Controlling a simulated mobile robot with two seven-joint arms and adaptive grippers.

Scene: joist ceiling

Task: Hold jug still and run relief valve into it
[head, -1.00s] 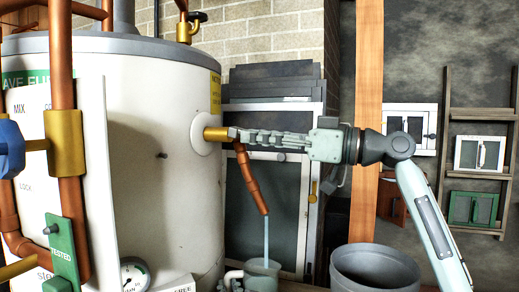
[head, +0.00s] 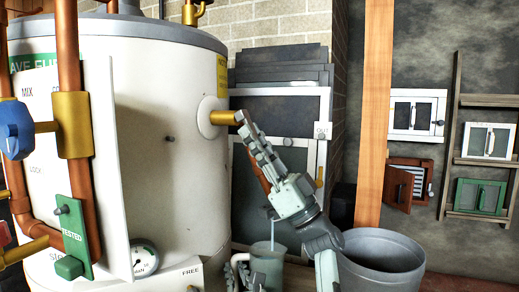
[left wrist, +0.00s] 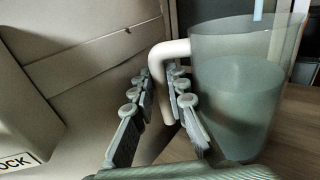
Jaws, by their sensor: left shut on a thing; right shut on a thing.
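The relief valve's brass body (head: 224,117) sticks out of the white tank. My right gripper (head: 247,128) is shut on its outer end, covering the grip point, with the arm slanting down to the right. A copper discharge pipe (head: 264,181) is partly hidden behind that gripper. A thin stream of water (head: 272,235) falls from below it into the grey-green translucent jug (head: 268,266). In the left wrist view the upright jug (left wrist: 238,100) holds liquid well up its side. My left gripper (head: 240,272) is shut on the jug's pale handle (left wrist: 166,75).
A large grey bin (head: 383,262) stands right of the jug, close to my right arm. The white tank (head: 150,140) fills the left side, with copper pipes and a blue-handled valve (head: 16,130). A wooden post (head: 374,110) rises behind the bin.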

